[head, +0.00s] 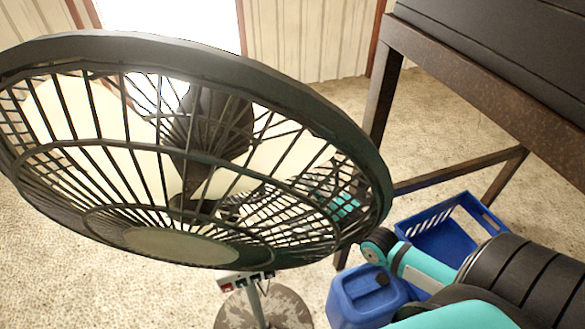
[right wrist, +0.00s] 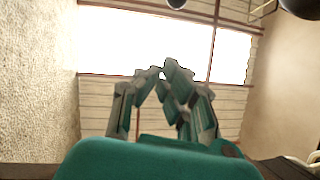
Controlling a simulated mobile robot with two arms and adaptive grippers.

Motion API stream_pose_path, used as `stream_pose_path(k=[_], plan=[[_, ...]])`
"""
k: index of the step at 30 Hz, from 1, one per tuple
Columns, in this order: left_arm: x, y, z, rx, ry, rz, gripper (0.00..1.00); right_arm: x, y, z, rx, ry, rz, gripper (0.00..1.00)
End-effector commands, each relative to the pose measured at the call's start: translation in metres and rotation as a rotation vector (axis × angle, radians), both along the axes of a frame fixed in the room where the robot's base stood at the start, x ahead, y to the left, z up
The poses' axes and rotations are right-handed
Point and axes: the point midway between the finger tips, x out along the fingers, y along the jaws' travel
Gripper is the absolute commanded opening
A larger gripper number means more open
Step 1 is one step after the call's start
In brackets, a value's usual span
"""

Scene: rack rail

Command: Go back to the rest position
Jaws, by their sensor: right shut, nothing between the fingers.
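My right gripper (right wrist: 163,72) shows in the right wrist view with its teal and grey fingers drawn together at the tips and nothing between them. It points towards a bright window and a pale panelled wall. In the head view my right arm comes in from the lower right, and teal and dark parts that look like the right gripper (head: 340,205) show through the fan's grille, partly hidden by its bars. My left gripper is in neither view.
A large dark fan (head: 185,147) on a stand fills the left and middle of the head view, very close. A blue jerrycan (head: 362,300) and a blue crate (head: 410,229) are beside my right arm. A dark rusty-framed table (head: 470,75) stands at upper right. Pale carpet (head: 100,265) lies below.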

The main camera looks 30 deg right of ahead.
Motion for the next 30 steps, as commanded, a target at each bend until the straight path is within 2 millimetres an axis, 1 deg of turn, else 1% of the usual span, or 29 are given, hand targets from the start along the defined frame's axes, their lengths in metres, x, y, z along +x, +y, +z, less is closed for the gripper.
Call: stream_pose_path(k=[7, 8, 9, 11, 14, 15, 17, 18, 20, 21, 23, 24, 26, 27, 29, 30], plan=[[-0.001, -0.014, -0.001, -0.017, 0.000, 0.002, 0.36, -0.003, -0.001, -0.002, -0.003, 0.003, -0.002, 0.00], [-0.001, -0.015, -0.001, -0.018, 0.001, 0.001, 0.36, -0.003, -0.002, -0.005, -0.012, 0.008, -0.005, 0.00], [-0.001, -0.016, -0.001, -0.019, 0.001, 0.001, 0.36, -0.003, -0.004, -0.013, -0.033, 0.020, -0.013, 0.00], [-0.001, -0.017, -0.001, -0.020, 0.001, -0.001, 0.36, -0.004, -0.008, -0.032, -0.086, 0.053, -0.031, 0.00], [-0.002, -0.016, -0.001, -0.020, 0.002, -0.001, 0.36, -0.010, -0.017, -0.087, -0.242, 0.149, -0.069, 0.00], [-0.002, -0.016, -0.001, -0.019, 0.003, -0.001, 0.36, -0.014, -0.021, -0.115, -0.323, 0.200, -0.079, 0.00], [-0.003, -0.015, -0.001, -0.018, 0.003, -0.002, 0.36, -0.026, -0.025, -0.160, -0.451, 0.284, -0.082, 0.00], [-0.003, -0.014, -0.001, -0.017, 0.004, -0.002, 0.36, -0.035, -0.026, -0.190, -0.539, 0.343, -0.075, 0.00], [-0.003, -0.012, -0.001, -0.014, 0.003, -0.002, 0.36, -0.053, -0.027, -0.233, -0.666, 0.428, -0.051, 0.00], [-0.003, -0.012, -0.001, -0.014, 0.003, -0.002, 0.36, -0.066, -0.025, -0.261, -0.748, 0.483, -0.026, 0.00], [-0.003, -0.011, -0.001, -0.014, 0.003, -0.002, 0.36, -0.088, -0.021, -0.301, -0.868, 0.564, 0.027, 0.00], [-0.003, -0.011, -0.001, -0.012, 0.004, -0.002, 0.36, -0.105, -0.018, -0.327, -0.944, 0.616, 0.070, 0.00], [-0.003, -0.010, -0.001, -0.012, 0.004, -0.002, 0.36, -0.133, -0.010, -0.363, -1.055, 0.689, 0.149, 0.00], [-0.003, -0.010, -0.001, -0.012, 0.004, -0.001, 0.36, -0.153, -0.004, -0.386, -1.127, 0.734, 0.210, 0.00], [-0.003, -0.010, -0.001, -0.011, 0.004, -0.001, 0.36, -0.185, 0.007, -0.418, -1.230, 0.793, 0.317, 0.00], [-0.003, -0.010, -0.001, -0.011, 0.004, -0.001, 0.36, -0.207, 0.016, -0.437, -1.295, 0.827, 0.394, 0.00]])
